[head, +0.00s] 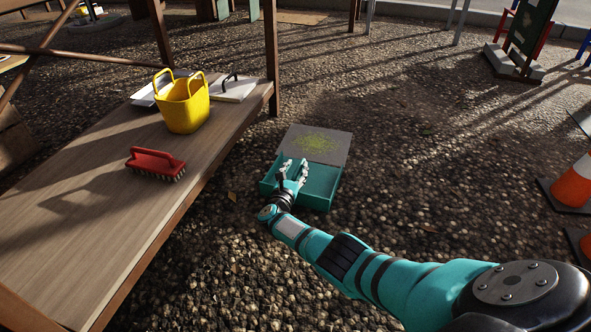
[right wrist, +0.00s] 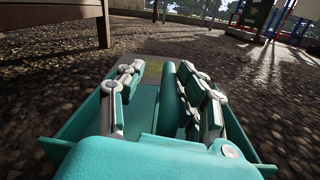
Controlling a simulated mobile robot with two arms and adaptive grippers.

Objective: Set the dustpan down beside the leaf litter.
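The teal dustpan (head: 318,190) rests on the gravel, its far edge against a grey square slab. The leaf litter (head: 317,143), a patch of yellow-green bits, lies on that slab just beyond the dustpan. My right gripper (head: 294,168) is over the dustpan, its two fingers apart. In the right wrist view, the fingers (right wrist: 160,92) stand on either side of the dustpan's rounded teal handle (right wrist: 172,95), with a gap at the left finger. The leaf litter (right wrist: 154,67) shows faintly beyond. My left gripper is not in view.
A wooden table (head: 95,215) stands at the left with a yellow bucket (head: 187,108) and a red scrubbing brush (head: 153,163) on it. Orange cones (head: 574,184) stand at the right edge. Open gravel lies right of the dustpan.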

